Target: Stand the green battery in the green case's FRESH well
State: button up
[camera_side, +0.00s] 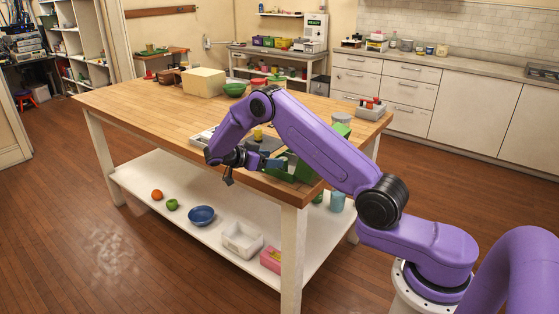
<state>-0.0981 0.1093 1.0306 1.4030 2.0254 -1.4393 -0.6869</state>
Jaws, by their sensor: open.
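My gripper (229,177) is dark and small in the picture, at the front edge of the wooden table, below my purple wrist. It is open and I see nothing between its fingers. To its right, a green object (304,172), which looks like the green case, stands by the table's front corner. My forearm hides much of it, and its wells and markings cannot be made out. I cannot pick out the green battery for sure. A lighter green piece (342,129) shows behind my forearm; I cannot tell what it is.
A light tray (201,139) and a small yellow object (258,134) lie behind my wrist. A white bin (372,112) with red-topped items stands at the right. The table's left half is clear.

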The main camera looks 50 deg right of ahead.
jog(key=w+a+r+n+t+y, duration=0.3)
jog(key=w+a+r+n+t, duration=0.25)
jog(key=a+t, duration=0.35)
jog(key=w+a+r+n+t+y, duration=0.3)
jog(key=w+a+r+n+t, duration=0.3)
jog(key=a, duration=0.6)
jog(key=s+a+r+n+y, duration=0.2)
jog(key=s+a+n+y, duration=0.3)
jog(key=a, duration=0.3)
jog(key=s+a+r+n+y, duration=0.2)
jog(key=s+a+n+y, duration=0.1)
jog(key=s+a+y, duration=0.4)
jog(key=s+a+f+n+g+y, duration=0.1)
jog(key=s+n+g, duration=0.3)
jog(key=s, duration=0.7)
jog(key=s+a+f+n+g+y, duration=0.15)
jog(key=s+n+g, duration=0.3)
jog(key=s, duration=0.55)
jog(key=s+d+f+n+g+h, duration=0.2)
jog(key=s+d+f+n+h, duration=0.2)
jog(key=s+d, duration=1.2)
jog(key=n+h, duration=0.1)
jog(key=h, duration=0.2)
jog(key=shift+d+f+n, duration=0.15)
jog(key=shift+d+n, duration=0.1)
jog(key=shift+n, duration=0.15)
